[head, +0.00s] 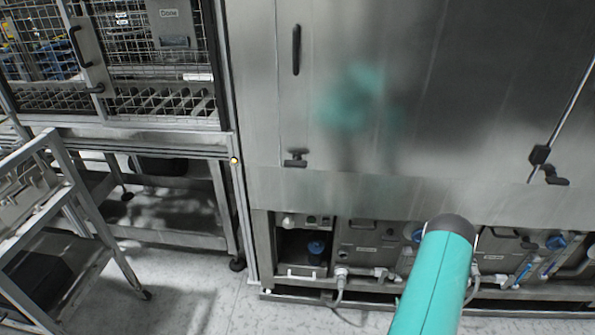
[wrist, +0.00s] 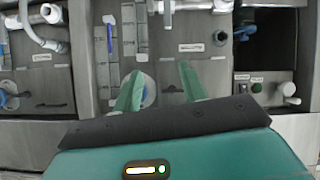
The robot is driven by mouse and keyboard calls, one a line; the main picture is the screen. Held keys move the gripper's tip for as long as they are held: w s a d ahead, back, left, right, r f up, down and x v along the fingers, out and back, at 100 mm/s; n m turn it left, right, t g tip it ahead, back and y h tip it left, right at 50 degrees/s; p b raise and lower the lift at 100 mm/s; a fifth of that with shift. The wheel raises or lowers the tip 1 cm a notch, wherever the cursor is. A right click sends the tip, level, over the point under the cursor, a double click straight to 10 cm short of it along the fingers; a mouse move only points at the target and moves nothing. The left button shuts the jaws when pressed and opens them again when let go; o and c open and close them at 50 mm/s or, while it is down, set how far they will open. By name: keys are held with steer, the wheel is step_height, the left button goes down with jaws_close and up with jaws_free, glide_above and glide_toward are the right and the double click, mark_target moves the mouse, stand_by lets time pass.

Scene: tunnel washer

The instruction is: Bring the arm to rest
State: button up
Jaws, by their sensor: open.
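My gripper (wrist: 158,90) shows in the wrist view with its two green fingers apart and nothing between them. It points towards the lower service bay of the washer, where a blue-and-white round fitting shows behind the left finger. In the head view my teal arm rises from the bottom edge in front of the steel washer (head: 400,110), and my gripper is not visible there. I cannot tell the exact gap between the fingers and the bay.
A wire-mesh cage with a conveyor (head: 165,100) stands at the left. A metal cart (head: 75,185) is at the lower left. Pipes and valves (head: 365,272) line the washer's base. Pale floor (head: 190,300) is open between the cart and the washer.

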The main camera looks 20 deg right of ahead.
steer(key=w+a+r+n+g, duration=0.1)
steer(key=w+r, duration=1.1)
steer(key=r, duration=0.5)
steer(key=w+a+r+g+y, duration=0.1)
steer(key=w+a+r, duration=0.2)
steer(key=a+r, duration=0.5)
steer(key=w+a+r, duration=0.3)
steer(key=a+r, duration=0.2)
steer(key=r, duration=0.6)
steer(key=s+a+r+n+y, duration=0.1)
steer(key=s+a+r, duration=0.2)
steer(key=a+r, duration=0.45)
steer(key=s+a+r+y, duration=0.1)
steer(key=s+a+r, duration=0.4)
steer(key=a, duration=0.4)
steer(key=s+a+r+n+g+y, duration=0.1)
steer(key=s+a+r, duration=0.2)
steer(key=s+a, duration=0.3)
steer(key=s+a+r+n+g+y, duration=0.1)
steer(key=s+a+r+y, duration=0.1)
steer(key=s+a, duration=0.5)
steer(key=shift+v, duration=0.9)
